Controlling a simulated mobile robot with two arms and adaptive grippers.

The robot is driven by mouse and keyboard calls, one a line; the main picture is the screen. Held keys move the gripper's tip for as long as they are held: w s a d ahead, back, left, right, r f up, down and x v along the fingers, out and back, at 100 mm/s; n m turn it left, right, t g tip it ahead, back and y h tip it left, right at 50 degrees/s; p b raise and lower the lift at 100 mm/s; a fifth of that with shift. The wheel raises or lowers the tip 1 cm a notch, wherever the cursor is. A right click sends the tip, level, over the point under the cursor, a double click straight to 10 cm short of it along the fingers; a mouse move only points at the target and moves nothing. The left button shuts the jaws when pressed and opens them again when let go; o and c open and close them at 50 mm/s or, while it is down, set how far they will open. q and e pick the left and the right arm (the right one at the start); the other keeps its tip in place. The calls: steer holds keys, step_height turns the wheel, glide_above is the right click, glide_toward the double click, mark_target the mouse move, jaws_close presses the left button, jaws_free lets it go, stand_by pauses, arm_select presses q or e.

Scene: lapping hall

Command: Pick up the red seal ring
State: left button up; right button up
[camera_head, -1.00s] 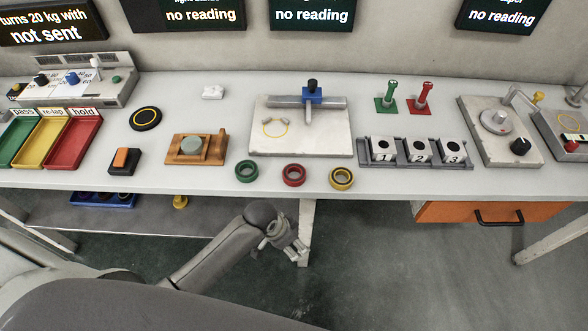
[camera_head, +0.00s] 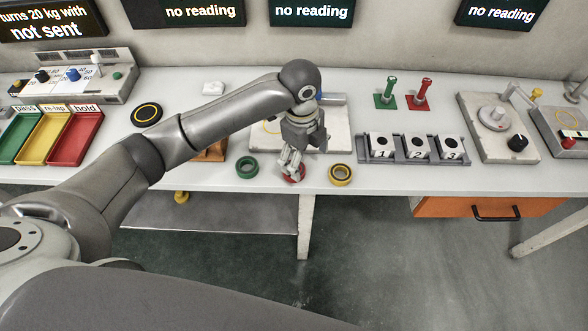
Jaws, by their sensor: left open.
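The red seal ring (camera_head: 296,178) lies on the light bench near its front edge, between a green ring (camera_head: 247,169) and a yellow ring (camera_head: 341,175). My left gripper (camera_head: 291,172) points down right over the red ring, open, and its fingers hide much of the ring. I cannot tell whether the fingers touch it. My right gripper is not in view.
My left arm hides part of the wooden block (camera_head: 213,153) and the grey plate (camera_head: 338,138). A numbered rack (camera_head: 400,160) stands right of the yellow ring. Green, yellow and red trays (camera_head: 73,139) stand at the left. An orange drawer (camera_head: 530,209) hangs below the bench.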

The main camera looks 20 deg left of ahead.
arm_select(q)
step_height(320, 180, up, 2)
steer(key=w+a+m, duration=0.1)
steer(key=w+a, duration=0.1)
steer(key=a, duration=0.1)
steer(key=shift+y, duration=0.4)
step_height(320, 180, down, 5)
steer(key=shift+w+r+p, duration=0.1)
steer(key=shift+w+p, duration=0.05)
steer(key=shift+p, duration=0.15)
steer(key=f, duration=0.1)
steer(key=f+p, duration=0.1)
steer(key=f, duration=0.2)
steer(key=shift+s+a, duration=0.25)
steer(key=shift+s, duration=0.05)
steer(key=shift+f, duration=0.7)
steer(key=c, duration=1.2)
